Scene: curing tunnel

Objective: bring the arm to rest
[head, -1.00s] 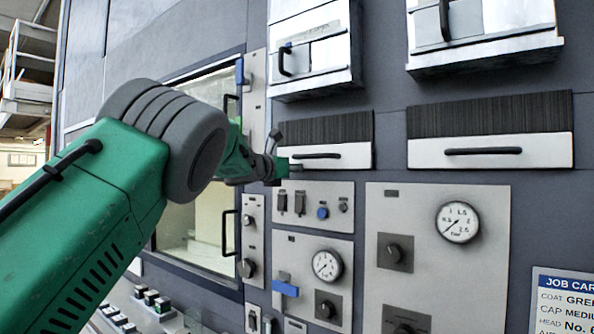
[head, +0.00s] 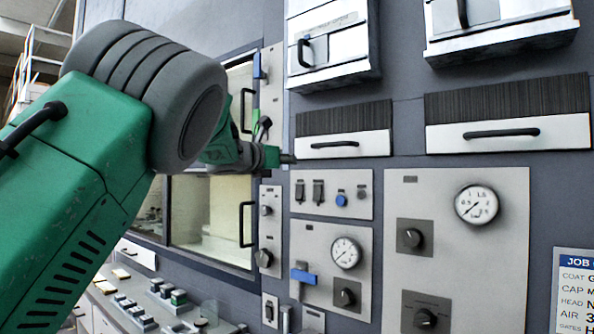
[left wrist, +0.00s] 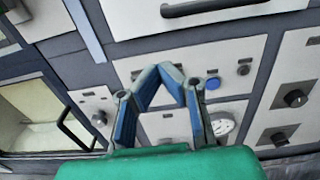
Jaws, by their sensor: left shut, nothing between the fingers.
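My left arm comes in from the left of the head view, with its green link and grey ringed joint large in front. Its gripper (head: 287,158) is small and far off, in front of the panel wall beside the left drawer's left end. I cannot tell the gap to the wall. In the left wrist view the two blue-padded fingers (left wrist: 160,72) meet at their tips, shut and empty, below a drawer handle. My right gripper is not in view.
The wall holds a left drawer (head: 347,145), a right drawer (head: 505,143), hatches above, a dial panel (head: 458,245), a blue-handled valve (head: 304,275) and a glazed door (head: 212,215) with black handles. A job card (head: 573,290) is at lower right. Several small blocks stand on a ledge at lower left.

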